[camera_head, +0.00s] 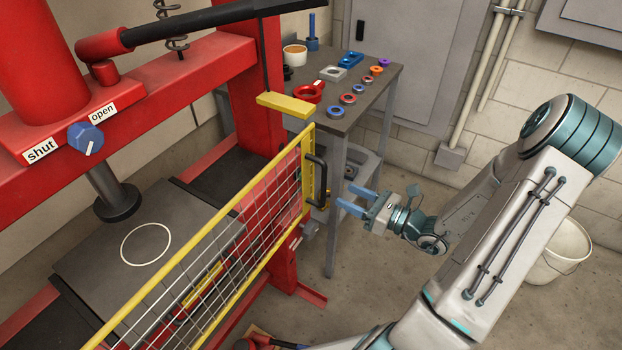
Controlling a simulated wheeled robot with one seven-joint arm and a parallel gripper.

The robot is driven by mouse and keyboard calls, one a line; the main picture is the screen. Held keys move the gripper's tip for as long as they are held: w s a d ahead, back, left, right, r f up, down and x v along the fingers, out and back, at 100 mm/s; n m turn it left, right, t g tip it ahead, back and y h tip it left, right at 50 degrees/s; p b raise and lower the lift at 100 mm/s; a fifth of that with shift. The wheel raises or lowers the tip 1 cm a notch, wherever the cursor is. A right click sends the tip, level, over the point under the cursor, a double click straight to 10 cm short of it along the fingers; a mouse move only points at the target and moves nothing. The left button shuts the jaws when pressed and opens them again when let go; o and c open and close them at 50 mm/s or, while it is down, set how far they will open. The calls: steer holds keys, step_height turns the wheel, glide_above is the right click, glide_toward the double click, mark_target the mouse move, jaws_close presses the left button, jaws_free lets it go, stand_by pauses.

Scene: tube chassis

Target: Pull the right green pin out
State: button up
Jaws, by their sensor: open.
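I cannot make out a green pin in the head view. My gripper (358,201) is in the air right of the red press and its yellow mesh guard (308,150). Its two blue fingers are apart, point left toward the guard's black handle (318,182), and hold nothing. A gap shows between the fingers and the handle. A small grey block (309,230) sits low on the press's right post (283,262), below the handle. The mesh guard covers part of the press behind it.
A grey workbench (338,128) with several coloured rings stands behind my gripper. A blue knob (85,138) sits on the press between "shut" and "open" labels. A white bucket (560,252) stands at the right, partly behind my arm. The floor below my gripper is clear.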

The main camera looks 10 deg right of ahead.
steer(key=x, duration=1.2)
steer(key=shift+b, duration=0.35)
